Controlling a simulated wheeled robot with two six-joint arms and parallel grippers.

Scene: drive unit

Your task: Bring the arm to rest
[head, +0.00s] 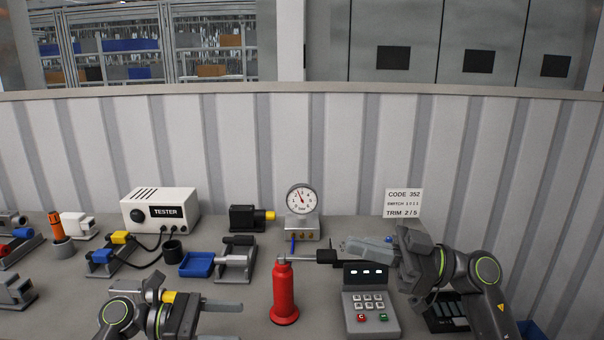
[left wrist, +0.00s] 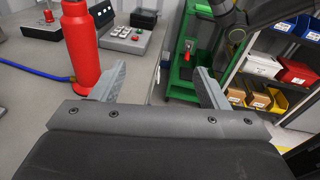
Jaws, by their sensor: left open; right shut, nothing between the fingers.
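My right gripper (head: 346,247) is shut and empty. It points left, above the keypad box and close to the black grip of the red pump's lever; I cannot tell whether they touch. My left gripper (head: 238,306) is low at the front of the bench, left of the red pump (head: 284,298). In the left wrist view its two grey fingers (left wrist: 157,84) are spread with nothing between them. The red pump (left wrist: 82,45) stands upright just beyond the left-hand finger there.
The keypad box (head: 370,304) stands right of the pump. A pressure gauge (head: 301,200), tester (head: 160,210) and blue tray (head: 197,264) stand behind and left. A corrugated wall (head: 240,150) closes the back. A green stand (left wrist: 190,60) and shelves of bins (left wrist: 265,65) are beyond the bench edge.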

